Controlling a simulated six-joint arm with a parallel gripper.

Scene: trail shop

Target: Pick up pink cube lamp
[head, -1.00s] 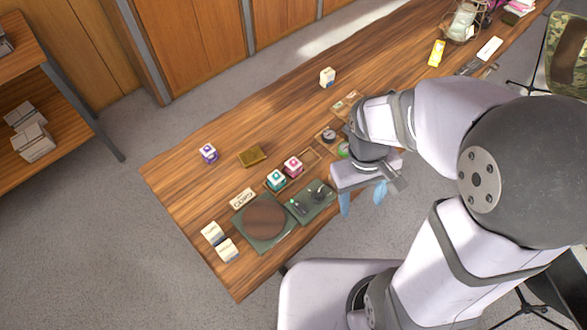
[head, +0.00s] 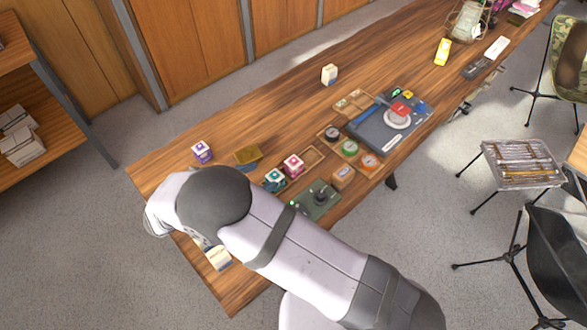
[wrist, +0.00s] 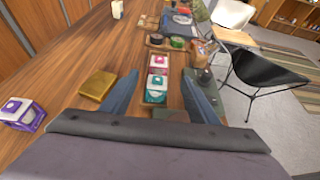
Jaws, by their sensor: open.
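The pink cube lamp (head: 293,166) stands on the table in a wooden tray (head: 312,157), beside a teal cube lamp (head: 274,179). In the wrist view the pink cube lamp (wrist: 158,61) is just beyond the teal one (wrist: 155,88), in line between my fingers. My gripper (wrist: 157,82) is open and empty, its two blue fingers spread to either side of that line. The pink cube lamp is apart from the fingers. In the head view my arm hides the gripper.
A purple cube (head: 202,152) and a brass block (head: 247,156) lie left of the tray. A green device with a knob (head: 318,198) is close on the right. Round items (head: 350,147) and a blue-grey board (head: 385,135) lie beyond. The table's back middle is fairly clear.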

